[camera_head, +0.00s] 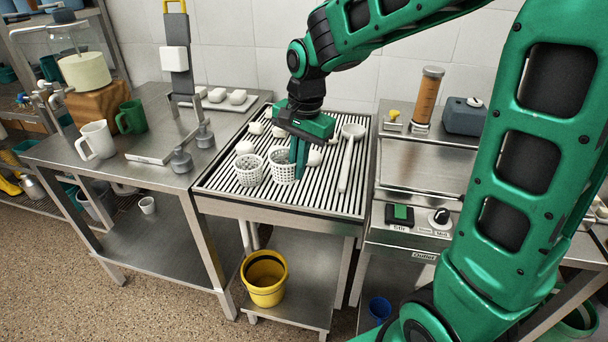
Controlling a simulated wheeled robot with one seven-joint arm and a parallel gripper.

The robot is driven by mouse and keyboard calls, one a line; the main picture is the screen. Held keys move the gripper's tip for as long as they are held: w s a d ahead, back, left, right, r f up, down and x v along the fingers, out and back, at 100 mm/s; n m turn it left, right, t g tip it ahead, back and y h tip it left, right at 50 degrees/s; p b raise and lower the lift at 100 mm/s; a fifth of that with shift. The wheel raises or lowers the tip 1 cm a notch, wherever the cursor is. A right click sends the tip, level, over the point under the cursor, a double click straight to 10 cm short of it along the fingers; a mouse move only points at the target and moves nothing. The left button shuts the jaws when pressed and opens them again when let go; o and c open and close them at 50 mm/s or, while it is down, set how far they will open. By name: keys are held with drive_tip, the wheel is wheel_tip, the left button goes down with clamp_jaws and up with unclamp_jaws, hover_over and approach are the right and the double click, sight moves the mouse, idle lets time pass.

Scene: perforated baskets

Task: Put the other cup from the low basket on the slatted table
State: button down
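Two white perforated baskets stand on the slatted table (222,182): a left basket (249,172) and a right basket (283,168). I cannot tell for sure which is the low one. Small white rounded things, perhaps cups, are around them: one (245,147) behind the left basket, one (256,128) farther back, and one (314,158) right of my gripper. My gripper (299,174) points down at the right edge of the right basket, its fingers overlapping in view. Whether it is open or holds anything is hidden, as are the baskets' insides.
A white ladle (347,165) lies on the slats at the right. The left steel table holds a white mug (96,141), a green mug (131,117) and a scale-like stand (177,60). A yellow bucket (265,280) stands below. The slats' front strip is bare.

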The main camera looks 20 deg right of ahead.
drive_tip(key=w+d+f, duration=0.2)
drive_tip(key=d, duration=0.1)
drive_tip(key=shift+w+d+f, duration=0.15)
drive_tip(key=shift+w+f, duration=0.15)
drive_tip(key=shift+w, duration=0.1)
drive_tip(key=shift+f, duration=2.05)
drive_tip(key=shift+f, duration=0.1)
drive_tip(key=c, duration=2)
unclamp_jaws()
wheel_tip(320, 180, up, 12)
drive_tip(key=s+d, duration=0.1)
drive_tip(key=s+d+f+n, duration=0.1)
drive_tip(key=s+d, duration=0.3)
drive_tip(key=s, duration=0.5)
drive_tip(key=s+d+f+n, duration=0.2)
drive_tip(key=s+d, duration=0.3)
drive_tip(key=s, duration=0.4)
drive_tip(key=s+d+f+n+g, duration=0.1)
drive_tip(key=s+d, duration=0.4)
drive_tip(key=s, duration=0.5)
drive_tip(key=shift+d+f+n+h, duration=0.2)
drive_tip(key=shift+f+n+h, duration=0.1)
drive_tip(key=shift+f, duration=0.3)
